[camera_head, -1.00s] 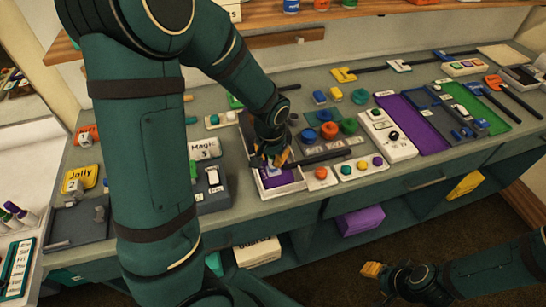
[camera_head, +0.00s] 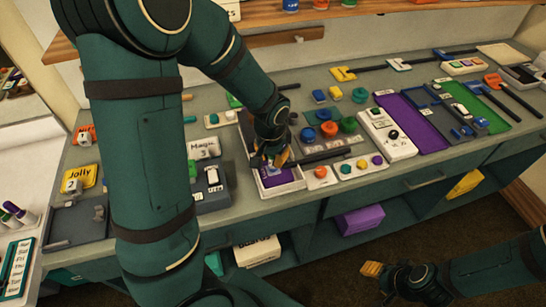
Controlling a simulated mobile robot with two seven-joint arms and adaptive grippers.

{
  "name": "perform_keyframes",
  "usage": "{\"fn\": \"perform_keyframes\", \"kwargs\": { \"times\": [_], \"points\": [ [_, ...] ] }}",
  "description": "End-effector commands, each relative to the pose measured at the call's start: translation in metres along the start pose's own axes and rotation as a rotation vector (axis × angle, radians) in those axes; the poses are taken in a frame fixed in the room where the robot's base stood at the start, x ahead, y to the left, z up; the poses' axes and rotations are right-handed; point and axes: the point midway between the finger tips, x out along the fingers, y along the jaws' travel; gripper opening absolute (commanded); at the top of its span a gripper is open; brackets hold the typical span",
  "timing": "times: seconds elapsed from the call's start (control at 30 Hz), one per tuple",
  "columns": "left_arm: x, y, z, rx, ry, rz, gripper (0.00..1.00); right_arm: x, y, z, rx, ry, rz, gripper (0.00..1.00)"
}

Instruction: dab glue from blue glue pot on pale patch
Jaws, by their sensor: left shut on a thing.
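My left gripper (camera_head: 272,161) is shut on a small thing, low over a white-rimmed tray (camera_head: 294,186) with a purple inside. The held thing is mostly hidden by the fingers and too small to make out. A small pale spot (camera_head: 273,171) shows in the tray just below the fingertips; I cannot tell whether they touch. A blue pot (camera_head: 308,135) stands to the right of the gripper, beside a red pot (camera_head: 328,130) and a green pot (camera_head: 347,125). My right gripper (camera_head: 372,269) is at the lower right, away from the counter; its jaw opening is unclear.
A dark bar (camera_head: 325,155) lies right of the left gripper. White button panels (camera_head: 360,167) and a white switch box (camera_head: 388,135) stand further right, then a purple panel (camera_head: 415,125). A grey box (camera_head: 210,195) stands to the left. The counter's front edge (camera_head: 330,193) is clear.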

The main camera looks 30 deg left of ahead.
Motion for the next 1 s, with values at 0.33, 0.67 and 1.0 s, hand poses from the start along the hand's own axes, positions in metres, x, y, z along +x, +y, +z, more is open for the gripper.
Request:
{"fn": "perform_keyframes", "kwargs": {
  "times": [0.33, 0.67, 1.0],
  "points": [
    [0.0001, -0.0013, -0.001, 0.001, 0.0, 0.0, 0.0, 0.0001, 0.0, 0.0, 0.0, 0.0, 0.0, 0.47],
    [-0.0004, 0.0052, 0.0045, 0.001, 0.0, 0.0, 0.0, 0.0017, 0.0007, 0.0002, 0.0, 0.0, 0.0, 0.47],
    [-0.0009, 0.0031, 0.0026, 0.0, 0.0, 0.0, 0.0, 0.0014, 0.0005, 0.0001, 0.0, 0.0, 0.0, 0.47]
  ]
}}
